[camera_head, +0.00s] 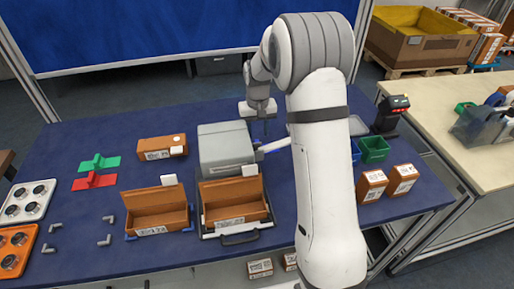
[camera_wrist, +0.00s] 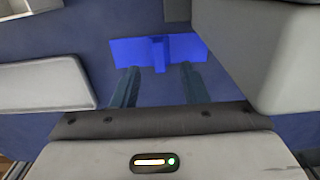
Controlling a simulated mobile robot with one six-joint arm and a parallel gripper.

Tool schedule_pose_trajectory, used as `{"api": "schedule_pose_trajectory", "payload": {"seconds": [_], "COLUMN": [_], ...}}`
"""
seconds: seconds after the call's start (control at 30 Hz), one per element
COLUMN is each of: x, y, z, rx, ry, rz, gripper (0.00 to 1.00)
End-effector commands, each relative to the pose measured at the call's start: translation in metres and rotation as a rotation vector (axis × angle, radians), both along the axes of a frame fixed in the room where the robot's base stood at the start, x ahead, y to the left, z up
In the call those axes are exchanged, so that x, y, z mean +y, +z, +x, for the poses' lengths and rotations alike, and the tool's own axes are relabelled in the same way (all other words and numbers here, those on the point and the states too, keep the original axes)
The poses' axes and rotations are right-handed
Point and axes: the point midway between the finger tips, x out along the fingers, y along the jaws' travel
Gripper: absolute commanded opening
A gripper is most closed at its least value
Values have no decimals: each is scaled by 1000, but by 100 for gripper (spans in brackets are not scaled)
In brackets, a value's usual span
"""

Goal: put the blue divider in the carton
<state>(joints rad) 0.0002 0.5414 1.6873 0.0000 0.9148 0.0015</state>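The blue divider (camera_wrist: 185,46) lies on the dark blue table in the wrist view, a wide flat piece with a short upright fin. My gripper (camera_wrist: 158,72) is open, with its two fingers apart and their tips beside the fin. Gaps show on both sides of the fin. In the head view my gripper (camera_head: 264,122) is behind the grey machine, and I cannot make out the divider there. One open brown carton (camera_head: 232,213) sits in a dark frame in front of the machine. Another open carton (camera_head: 157,222) stands to its left.
The grey box-shaped machine (camera_head: 224,146) stands close to my gripper. Red (camera_head: 94,181) and green (camera_head: 100,162) dividers lie at the left. A closed brown box (camera_head: 162,147), green bin (camera_head: 374,149) and scanner (camera_head: 391,113) are also on the table.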

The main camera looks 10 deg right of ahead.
Motion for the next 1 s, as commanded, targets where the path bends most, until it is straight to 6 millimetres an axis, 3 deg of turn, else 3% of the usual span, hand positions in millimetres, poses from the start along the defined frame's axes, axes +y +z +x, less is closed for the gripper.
{"api": "schedule_pose_trajectory", "payload": {"seconds": [0.17, 0.43, 0.73, 1.0], "x": [0, -1, -1, -1], "y": [-12, -50, -56, -56], "z": [0, 0, 0, 0], "rx": [1, 0, -2, -2], "ry": [0, 1, 1, 1], "rz": [0, 0, 0, 0], "gripper": [40, 40, 40, 18]}}
